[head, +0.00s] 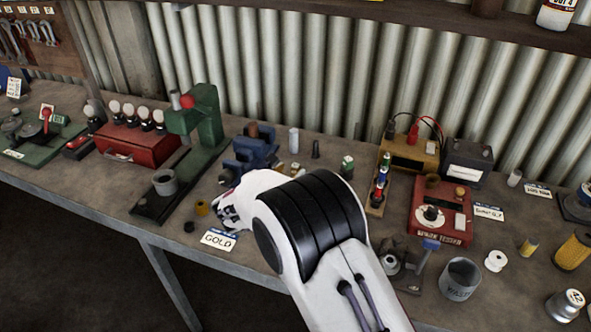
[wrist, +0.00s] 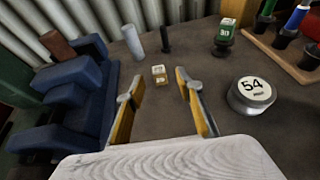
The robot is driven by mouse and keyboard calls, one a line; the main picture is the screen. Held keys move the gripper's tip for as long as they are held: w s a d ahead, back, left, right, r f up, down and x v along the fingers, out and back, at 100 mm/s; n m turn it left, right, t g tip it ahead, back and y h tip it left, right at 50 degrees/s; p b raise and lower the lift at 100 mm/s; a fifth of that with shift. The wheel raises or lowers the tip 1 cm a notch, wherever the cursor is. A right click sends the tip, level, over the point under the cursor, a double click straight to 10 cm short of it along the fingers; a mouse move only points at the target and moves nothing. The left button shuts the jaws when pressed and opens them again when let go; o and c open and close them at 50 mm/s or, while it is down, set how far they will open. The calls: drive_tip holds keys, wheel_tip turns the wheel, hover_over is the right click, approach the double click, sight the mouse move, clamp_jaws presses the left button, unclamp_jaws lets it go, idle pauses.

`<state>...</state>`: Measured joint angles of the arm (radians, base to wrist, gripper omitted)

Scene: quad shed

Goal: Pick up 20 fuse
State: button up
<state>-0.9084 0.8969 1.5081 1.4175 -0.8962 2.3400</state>
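A small block with a pale top and a yellowish front, likely the 20 fuse (wrist: 160,75), stands on the bench in the wrist view. Its marking is too small to read. My gripper (wrist: 158,92) is open, with its yellow-sided fingers left and right of the line to this block. Nothing is held between them, and the block appears just beyond the fingertips. A green block marked 30 (wrist: 226,38) stands farther back on the right; it also shows in the head view (head: 347,167). In the head view my white and black arm hides much of the bench around my gripper.
A blue vise (wrist: 70,95) stands close on the left. A round weight marked 54 (wrist: 251,95) is close on the right. A grey cylinder (wrist: 132,42) and a dark peg (wrist: 165,39) stand behind. A rack (wrist: 285,58) with coloured tools is at the back right.

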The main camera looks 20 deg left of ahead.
sight(295, 166)
drive_tip(key=shift+w, duration=0.1)
drive_tip(key=shift+r+x, duration=0.2)
drive_tip(key=shift+x, duration=2.3)
drive_tip(key=shift+w+a, duration=0.1)
drive_tip(key=c, duration=0.9)
